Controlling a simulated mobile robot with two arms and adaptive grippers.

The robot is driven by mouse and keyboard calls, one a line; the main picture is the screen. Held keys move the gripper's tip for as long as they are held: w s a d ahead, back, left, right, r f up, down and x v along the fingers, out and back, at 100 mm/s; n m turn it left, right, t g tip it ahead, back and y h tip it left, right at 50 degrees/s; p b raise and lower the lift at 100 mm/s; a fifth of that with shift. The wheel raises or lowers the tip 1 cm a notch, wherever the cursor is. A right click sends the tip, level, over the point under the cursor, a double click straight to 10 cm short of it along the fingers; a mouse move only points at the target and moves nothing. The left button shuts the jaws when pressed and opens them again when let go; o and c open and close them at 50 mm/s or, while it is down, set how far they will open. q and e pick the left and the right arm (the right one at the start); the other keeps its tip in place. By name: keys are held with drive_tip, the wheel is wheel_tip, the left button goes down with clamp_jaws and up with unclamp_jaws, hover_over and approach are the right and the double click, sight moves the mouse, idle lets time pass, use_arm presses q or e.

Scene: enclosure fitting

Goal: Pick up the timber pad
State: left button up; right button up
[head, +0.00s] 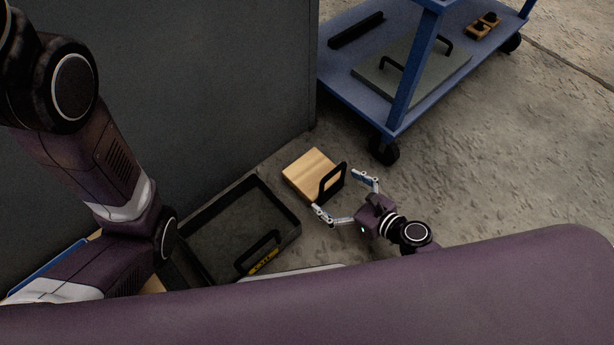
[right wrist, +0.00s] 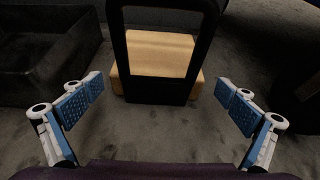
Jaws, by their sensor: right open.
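The timber pad (head: 312,172) is a light wooden block lying on the concrete floor, with a black upright loop handle (head: 332,182) on its right side in the head view. My right gripper (head: 345,194) is open and empty, its two fingers spread just to the right of the handle. In the right wrist view the timber pad (right wrist: 158,62) lies straight ahead, with the black handle standing in front of it between the open fingers (right wrist: 157,108). The fingers do not touch the handle. My left arm comes in at the left of the head view, and its gripper is not visible.
A dark open tray (head: 290,222) with a black handle and yellow label lies left of the pad. A grey cabinet wall (head: 220,80) stands behind. A blue cart (head: 385,125) carrying a grey panel (head: 430,65) is at the upper right. Floor to the right is clear.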

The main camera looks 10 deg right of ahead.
sight(315, 176)
drive_tip(key=shift+w+a+f, duration=0.2)
drive_tip(key=shift+w+f, duration=0.05)
drive_tip(key=x, duration=0.2)
drive_tip(key=b+x, duration=0.1)
drive_tip(key=x, duration=0.1)
drive_tip(key=r+b+x, duration=0.1)
drive_tip(key=x, duration=0.2)
drive_tip(key=shift+w+a, duration=0.1)
drive_tip(key=shift+a, duration=0.15)
drive_tip(key=c, duration=1.4)
drive_tip(key=shift+w+r, duration=0.1)
drive_tip(key=shift+c, duration=0.2)
